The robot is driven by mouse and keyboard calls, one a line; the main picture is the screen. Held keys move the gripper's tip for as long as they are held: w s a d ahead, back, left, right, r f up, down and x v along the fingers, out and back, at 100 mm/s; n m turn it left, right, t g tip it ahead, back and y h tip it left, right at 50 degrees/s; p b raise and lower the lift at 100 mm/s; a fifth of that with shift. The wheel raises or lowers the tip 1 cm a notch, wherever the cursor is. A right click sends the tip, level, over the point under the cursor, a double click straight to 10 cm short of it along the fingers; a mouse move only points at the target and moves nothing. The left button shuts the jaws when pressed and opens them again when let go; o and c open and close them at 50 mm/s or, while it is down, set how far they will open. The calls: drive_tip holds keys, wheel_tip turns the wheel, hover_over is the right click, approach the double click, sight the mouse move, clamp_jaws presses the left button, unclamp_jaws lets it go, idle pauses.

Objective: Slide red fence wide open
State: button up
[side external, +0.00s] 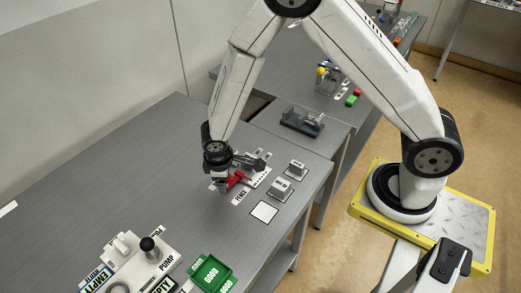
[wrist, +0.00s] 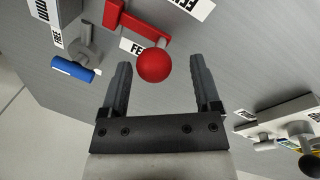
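The red fence (side external: 236,178) is a small red piece on a pale fixture at the middle of the grey table, beside a label reading "FENCE". In the wrist view the fence shows as a red bracket (wrist: 133,20) with a round red knob (wrist: 154,65). My gripper (wrist: 162,75) is open, with the knob in the gap between its two dark fingertips. Neither finger clearly touches the knob. In the side view my gripper (side external: 220,178) is low over the fixture and partly hides the fence.
A blue-handled lever (wrist: 73,69) is left of the fence in the wrist view. Grey blocks (side external: 281,187) and a white square (side external: 264,212) lie to the right in the side view. A green tray (side external: 211,273) and a black-knobbed pump unit (side external: 148,246) are nearer.

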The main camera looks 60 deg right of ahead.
wheel_tip(320, 180, up, 8)
drive_tip(key=a, duration=0.1)
drive_tip(key=shift+s+f, duration=0.2)
drive_tip(key=shift+s, duration=0.25)
idle(0.4)
drive_tip(key=shift+a, duration=0.1)
drive_tip(key=s+d+r+m+t+y, duration=0.1)
drive_tip(key=s+d+r+m, duration=0.5)
drive_tip(key=s+d, duration=0.3)
drive_tip(key=shift+s+d+r+m+y, duration=0.3)
drive_tip(key=shift+s+r+m+y, duration=0.15)
drive_tip(key=shift+s, duration=0.3)
